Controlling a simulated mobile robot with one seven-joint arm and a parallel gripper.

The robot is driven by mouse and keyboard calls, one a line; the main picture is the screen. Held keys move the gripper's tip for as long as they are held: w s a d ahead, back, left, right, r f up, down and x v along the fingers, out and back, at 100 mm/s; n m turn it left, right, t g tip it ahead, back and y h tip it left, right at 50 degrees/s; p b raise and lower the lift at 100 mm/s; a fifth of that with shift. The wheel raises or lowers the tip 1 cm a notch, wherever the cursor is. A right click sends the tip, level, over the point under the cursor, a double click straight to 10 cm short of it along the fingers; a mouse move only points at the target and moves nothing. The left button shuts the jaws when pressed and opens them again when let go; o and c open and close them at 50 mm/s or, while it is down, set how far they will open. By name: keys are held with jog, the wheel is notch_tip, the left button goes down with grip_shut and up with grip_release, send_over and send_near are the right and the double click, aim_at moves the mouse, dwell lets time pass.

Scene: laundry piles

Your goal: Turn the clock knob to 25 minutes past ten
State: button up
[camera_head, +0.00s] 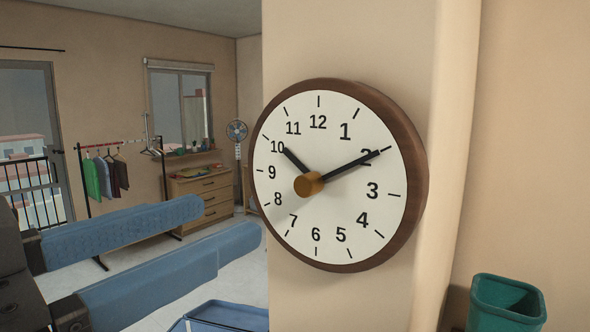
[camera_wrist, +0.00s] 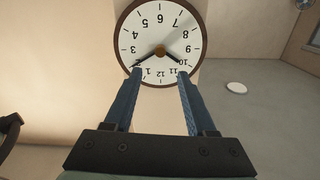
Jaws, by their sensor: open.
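The round clock (camera_head: 340,225) has a white face and a brown wooden rim and is mounted on a beige pillar. Its orange-brown knob (camera_head: 309,184) is at the centre. The short black hand (camera_head: 295,159) points at 10 and the long one (camera_head: 350,166) at 2. My gripper (camera_head: 229,222) is open and empty, with long blue fingers whose tips are left of the clock in the head view. In the wrist view the clock (camera_wrist: 160,24) appears upside down, beyond the fingertips (camera_wrist: 160,73), with the knob (camera_wrist: 160,49) between their lines.
A green bin (camera_head: 507,305) stands at the lower right and a blue container (camera_head: 225,316) at the bottom. Behind are a clothes rack (camera_head: 105,150), a wooden drawer unit (camera_head: 205,200) and a fan (camera_head: 237,131). The space before the clock looks clear.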

aim_at(302, 187)
jog(key=x, duration=1.1)
jog(key=shift+w+d, duration=0.1)
jog(key=shift+w, duration=0.1)
jog(key=shift+c, duration=0.3)
grip_shut()
